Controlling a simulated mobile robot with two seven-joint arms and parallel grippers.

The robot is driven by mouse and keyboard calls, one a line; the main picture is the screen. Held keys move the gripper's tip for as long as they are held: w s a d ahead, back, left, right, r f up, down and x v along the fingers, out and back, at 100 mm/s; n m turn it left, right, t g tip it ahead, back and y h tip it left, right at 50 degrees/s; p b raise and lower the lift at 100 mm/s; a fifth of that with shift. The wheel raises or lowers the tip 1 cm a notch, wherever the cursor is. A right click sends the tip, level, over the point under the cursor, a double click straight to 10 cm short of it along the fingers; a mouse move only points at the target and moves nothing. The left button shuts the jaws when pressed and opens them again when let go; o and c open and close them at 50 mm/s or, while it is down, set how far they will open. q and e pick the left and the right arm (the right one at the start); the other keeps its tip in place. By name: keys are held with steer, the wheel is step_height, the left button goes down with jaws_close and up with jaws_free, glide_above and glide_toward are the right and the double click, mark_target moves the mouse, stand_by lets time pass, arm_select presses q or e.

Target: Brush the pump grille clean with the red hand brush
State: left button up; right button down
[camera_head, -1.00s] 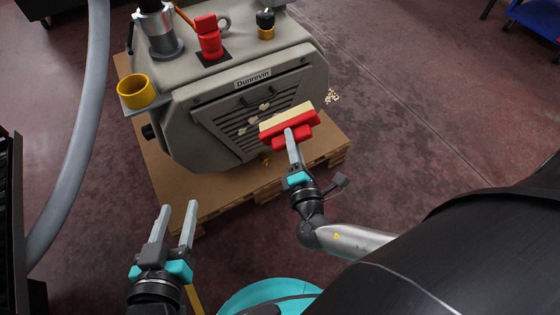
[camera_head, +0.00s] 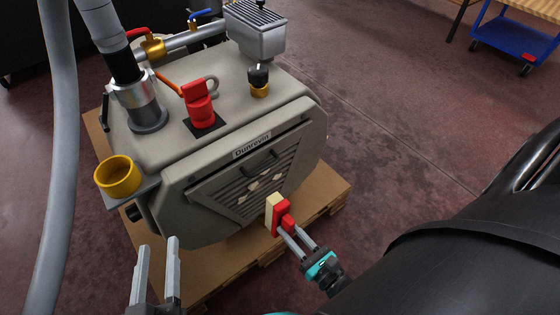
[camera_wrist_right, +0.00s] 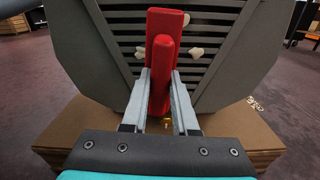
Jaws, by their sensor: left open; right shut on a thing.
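The red hand brush (camera_head: 284,219), with pale bristles (camera_head: 271,211), is held at the lower right of the pump grille (camera_head: 240,198). My right gripper (camera_head: 287,231) is shut on its handle, which shows upright in the right wrist view (camera_wrist_right: 161,78). The bristles face the grille; I cannot tell whether they touch it. Several pale bits of fluff (camera_head: 253,186) cling to the slats; some show beside the brush in the right wrist view (camera_wrist_right: 196,53). My left gripper (camera_head: 158,243) is open and empty, in front of the pump's lower left.
The grey pump stands on a brown pallet (camera_head: 209,275). A yellow cup (camera_head: 117,176) sits at its left corner and a red valve (camera_head: 199,105) on top. A grey hose (camera_head: 60,150) hangs at the left. A blue cart (camera_head: 515,40) stands far right; floor between is clear.

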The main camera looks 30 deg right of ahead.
mark_target(280, 220)
steer(key=shift+w+a, duration=0.2)
steer(key=shift+w, duration=2.65)
arm_select(q)
steer(key=shift+s+d+r+t, duration=0.1)
steer(key=shift+s+t, duration=0.2)
steer(key=shift+t, duration=0.1)
steer(key=shift+r, duration=0.1)
arm_select(e)
steer(key=shift+w+a, duration=0.1)
steer(key=shift+w, duration=0.95)
